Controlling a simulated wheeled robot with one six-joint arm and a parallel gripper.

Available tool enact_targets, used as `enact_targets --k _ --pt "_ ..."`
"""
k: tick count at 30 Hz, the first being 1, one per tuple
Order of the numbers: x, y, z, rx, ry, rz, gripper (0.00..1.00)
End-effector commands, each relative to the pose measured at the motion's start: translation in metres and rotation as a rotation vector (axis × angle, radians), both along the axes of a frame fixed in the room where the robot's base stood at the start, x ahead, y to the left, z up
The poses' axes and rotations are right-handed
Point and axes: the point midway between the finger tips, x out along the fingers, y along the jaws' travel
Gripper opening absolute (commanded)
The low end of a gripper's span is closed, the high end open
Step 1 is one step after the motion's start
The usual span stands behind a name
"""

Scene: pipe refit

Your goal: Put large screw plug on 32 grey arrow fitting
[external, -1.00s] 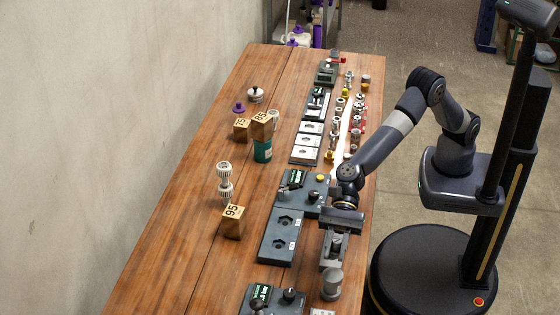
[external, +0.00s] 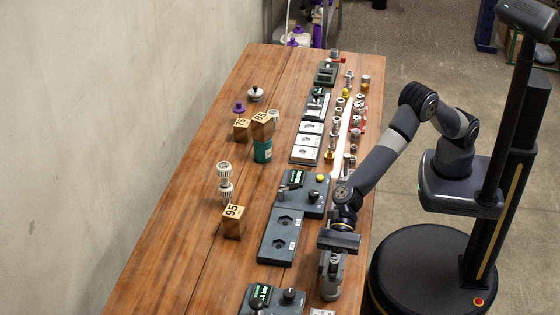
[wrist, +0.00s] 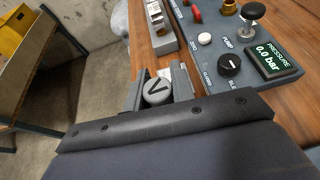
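A grey cylindrical fitting (external: 329,290) stands near the table's right edge, toward the front of the external view. In the wrist view, a round grey cap with a dark arrow-like mark (wrist: 157,92) lies between my finger tips. My gripper (external: 332,268) points down over the grey cylinder, its fingers on either side of it. The wrist view also shows my gripper (wrist: 158,90) with the fingers very close to the cap's sides. Whether they press on it is unclear. I cannot pick out the large screw plug with certainty, and no number 32 is readable.
A panel with a pressure display reading 0.0 bar (wrist: 270,54) and knobs lies close beside my gripper. A dark plate with hexagonal recesses (external: 281,236) is to the left. Several fittings stand along the table's right side.

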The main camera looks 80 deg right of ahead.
Motion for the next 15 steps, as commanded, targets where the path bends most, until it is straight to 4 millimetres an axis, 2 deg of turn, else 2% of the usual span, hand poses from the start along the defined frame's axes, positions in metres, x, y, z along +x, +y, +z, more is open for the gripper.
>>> enact_targets --k 1,7,15 --pt "0.0000 -0.0001 0.0001 -0.001 0.000 0.000 0.27" --pt "-0.0001 -0.0001 0.0000 -0.001 0.000 0.000 0.44" --pt "-0.0001 0.0000 0.0012 -0.001 0.000 0.000 0.44"
